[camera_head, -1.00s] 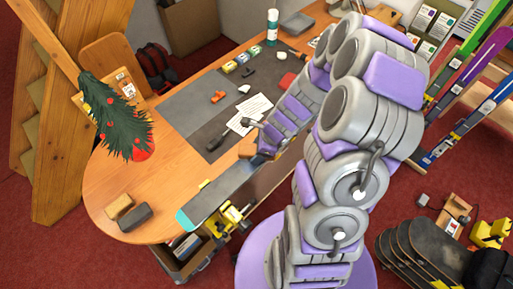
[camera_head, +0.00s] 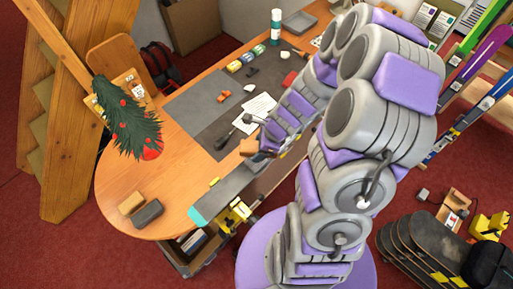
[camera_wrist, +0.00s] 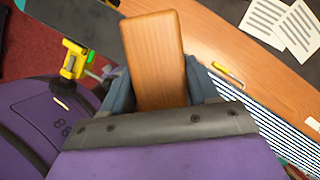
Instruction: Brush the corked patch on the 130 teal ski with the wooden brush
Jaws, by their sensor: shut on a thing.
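My gripper (camera_head: 262,150) is shut on the wooden brush (camera_wrist: 155,58), a plain tan block that also shows in the head view (camera_head: 249,147). The brush is over or beside the dark ski (camera_head: 232,188); I cannot tell whether it touches. Its bristles are hidden. The ski lies along the bench's front edge, dark face up, its teal tip (camera_head: 198,216) at the lower left. In the wrist view the ski (camera_wrist: 75,18) shows at upper left, beside the brush. My arm hides its far part. I cannot make out the corked patch or the number 130.
A yellow vise (camera_head: 240,213) stands at the bench's front under the ski. A tan block (camera_head: 132,202) and a grey block (camera_head: 148,213) lie on the left end. Papers (camera_head: 258,108) and small tools lie behind the ski. A small decorated tree (camera_head: 128,122) stands at left.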

